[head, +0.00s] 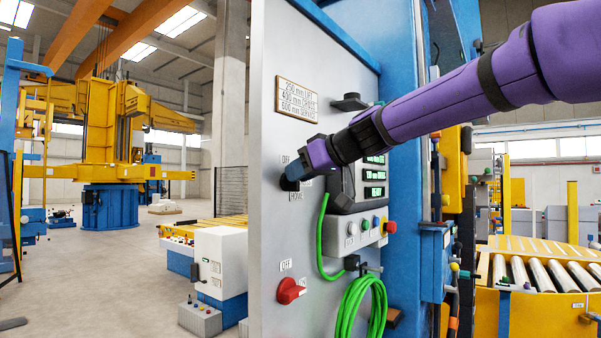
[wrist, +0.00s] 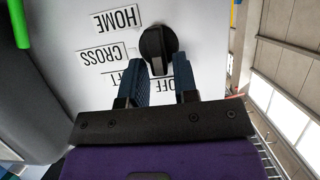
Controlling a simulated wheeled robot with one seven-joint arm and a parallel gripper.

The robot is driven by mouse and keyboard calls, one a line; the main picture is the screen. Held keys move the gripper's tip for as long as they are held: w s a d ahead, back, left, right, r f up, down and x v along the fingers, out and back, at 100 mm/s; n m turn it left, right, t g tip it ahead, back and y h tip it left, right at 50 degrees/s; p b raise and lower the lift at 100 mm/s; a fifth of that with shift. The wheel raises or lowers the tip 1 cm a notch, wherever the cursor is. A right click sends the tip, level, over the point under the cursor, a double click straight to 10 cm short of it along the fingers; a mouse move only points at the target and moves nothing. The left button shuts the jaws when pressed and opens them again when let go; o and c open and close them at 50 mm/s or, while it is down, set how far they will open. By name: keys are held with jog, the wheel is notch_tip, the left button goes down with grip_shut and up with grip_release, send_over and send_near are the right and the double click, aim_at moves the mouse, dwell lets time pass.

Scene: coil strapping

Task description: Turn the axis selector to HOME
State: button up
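The axis selector (wrist: 156,42) is a round black knob with a raised grip bar on a pale panel, in the wrist view. Printed labels HOME (wrist: 115,21), CROSS (wrist: 102,57) and OFF, plus a partly hidden one, surround it upside down. My gripper (wrist: 161,66) has its two blue fingers apart, tips at the knob's near edge; the bar's near end lies between them. I cannot tell whether they touch it. In the head view my gripper (head: 293,175) is at the panel and mostly covers the knob; the HOME label (head: 297,196) shows just below.
A display box (head: 372,180) and a row of coloured buttons (head: 365,232) stand out to the right of the selector. A red rotary switch (head: 290,291) sits lower on the panel. A green cable (head: 322,240) hangs beside the box and coils below.

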grip_shut()
jog(key=f+m+y, duration=0.1)
jog(key=m+y, duration=0.2)
jog(key=m, duration=0.4)
jog(key=w+f+m+y, duration=0.1)
jog(key=m+y, duration=0.1)
jog(key=m, duration=0.6)
jog(key=d+f+m+y, duration=0.1)
jog(key=f+m+y, duration=0.1)
jog(key=m, duration=0.6)
jog(key=shift+w+g+y, duration=0.15)
jog(key=shift+g+y, duration=0.15)
jog(key=shift+y, duration=0.5)
jog(key=shift+m, duration=0.3)
jog(key=shift+o, duration=1.7)
grip_release()
